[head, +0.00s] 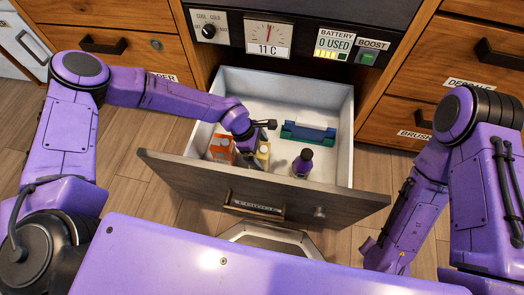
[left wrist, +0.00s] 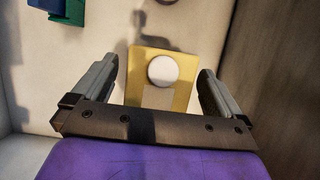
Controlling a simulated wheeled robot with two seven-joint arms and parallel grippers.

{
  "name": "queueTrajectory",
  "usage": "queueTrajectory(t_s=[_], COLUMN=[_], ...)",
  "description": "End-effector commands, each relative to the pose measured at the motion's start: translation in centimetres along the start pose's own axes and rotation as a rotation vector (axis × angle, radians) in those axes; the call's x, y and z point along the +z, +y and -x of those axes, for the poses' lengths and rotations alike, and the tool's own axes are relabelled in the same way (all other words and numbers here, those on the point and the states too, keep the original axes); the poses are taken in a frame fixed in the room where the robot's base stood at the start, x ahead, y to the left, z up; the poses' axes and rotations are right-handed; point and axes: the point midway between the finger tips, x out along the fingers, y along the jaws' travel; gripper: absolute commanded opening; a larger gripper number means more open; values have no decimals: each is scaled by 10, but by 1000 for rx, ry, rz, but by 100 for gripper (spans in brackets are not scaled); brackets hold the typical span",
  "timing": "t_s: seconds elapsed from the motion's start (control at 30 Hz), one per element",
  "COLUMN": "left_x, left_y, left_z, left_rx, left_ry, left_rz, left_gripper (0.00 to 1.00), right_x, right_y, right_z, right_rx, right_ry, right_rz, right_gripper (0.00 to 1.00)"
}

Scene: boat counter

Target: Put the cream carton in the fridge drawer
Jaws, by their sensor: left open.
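The fridge drawer (head: 338,150) is pulled open, with white inner walls and a dark wooden front. A yellow carton (head: 263,156) stands inside near the front, and it appears to be the cream carton. It also shows in the left wrist view (left wrist: 147,58), seen from above with a round white cap. My left gripper (head: 268,124) is open just above it. In the left wrist view the fingers (left wrist: 158,75) lie on either side of the carton, with gaps; I cannot tell how far down they reach. My right gripper is not in view.
An orange carton (head: 221,149) stands left of the yellow one. A dark bottle with a purple cap (head: 303,162) stands to the right. A blue, white and green item (head: 309,128) lies farther back. The drawer's back left floor is clear.

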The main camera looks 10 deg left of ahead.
Motion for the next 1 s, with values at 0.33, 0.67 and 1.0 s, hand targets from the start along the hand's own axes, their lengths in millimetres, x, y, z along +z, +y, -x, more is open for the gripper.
queueTrajectory(t_s=[0.33, 0.67, 1.0], left_x=[2, 0, 20], left_y=[0, 0, 0], left_z=[88, 100, 150], left_rx=[2, 0, 2], left_ry=[-1, 0, 0], left_rz=[1, -1, 2], left_gripper=[100, 100, 100], right_x=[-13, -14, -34], right_y=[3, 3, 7], right_z=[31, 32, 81], right_rx=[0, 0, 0], right_ry=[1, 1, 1], right_rz=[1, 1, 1], right_gripper=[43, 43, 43])
